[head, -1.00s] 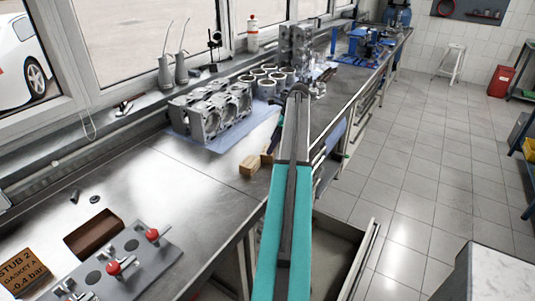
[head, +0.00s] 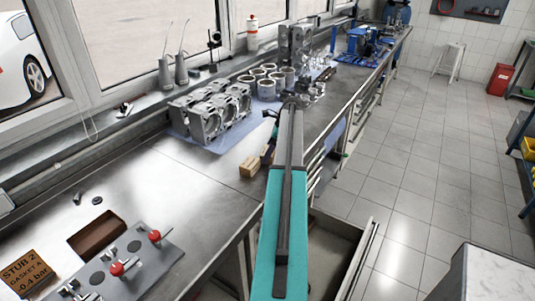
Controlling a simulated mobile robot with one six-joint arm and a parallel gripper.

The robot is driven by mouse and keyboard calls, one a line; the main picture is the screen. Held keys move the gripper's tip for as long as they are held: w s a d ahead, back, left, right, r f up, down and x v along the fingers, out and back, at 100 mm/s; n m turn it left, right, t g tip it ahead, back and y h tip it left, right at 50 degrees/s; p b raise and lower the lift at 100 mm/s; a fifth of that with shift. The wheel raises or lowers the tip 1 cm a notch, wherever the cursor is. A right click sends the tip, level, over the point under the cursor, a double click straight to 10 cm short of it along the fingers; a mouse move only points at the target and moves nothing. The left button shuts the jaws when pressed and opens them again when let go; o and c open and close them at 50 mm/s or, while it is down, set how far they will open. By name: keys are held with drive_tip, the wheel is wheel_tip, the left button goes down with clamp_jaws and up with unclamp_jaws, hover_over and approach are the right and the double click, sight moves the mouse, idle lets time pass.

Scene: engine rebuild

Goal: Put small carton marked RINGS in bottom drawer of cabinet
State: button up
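A small tan carton or block (head: 250,166) lies on the bench to the left of my arm; no lettering on it is readable, so I cannot tell if it is the RINGS carton. An open drawer (head: 368,247) sticks out below the bench front, right of my arm. Its near part is hidden behind my arm, its visible floor looks empty, and I cannot tell which drawer level it is. My teal and grey arm reaches away over the bench edge. My gripper is not clearly visible; the arm covers that area.
An engine block (head: 212,112) on a blue mat and several cylinder liners (head: 267,88) stand farther back. A pale-topped unit (head: 490,272) stands at lower right. The tiled floor between is clear.

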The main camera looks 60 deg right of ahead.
drive_tip(key=shift+w+f, duration=0.1)
drive_tip(key=shift+f, duration=0.15)
idle(0.4)
drive_tip(key=c, duration=0.8)
drive_tip(key=shift+r, duration=0.15)
drive_tip(key=shift+c, duration=0.2)
drive_tip(key=shift+r+b, duration=0.65)
drive_tip(key=shift+r, duration=0.15)
drive_tip(key=shift+b+v, duration=0.55)
drive_tip(key=shift+v, duration=0.3)
drive_tip(key=s+r+b, duration=0.1)
drive_tip(key=s+b, duration=0.3)
drive_tip(key=s, duration=1.1)
drive_tip(key=shift+s+r, duration=0.2)
drive_tip(key=shift+r, duration=0.1)
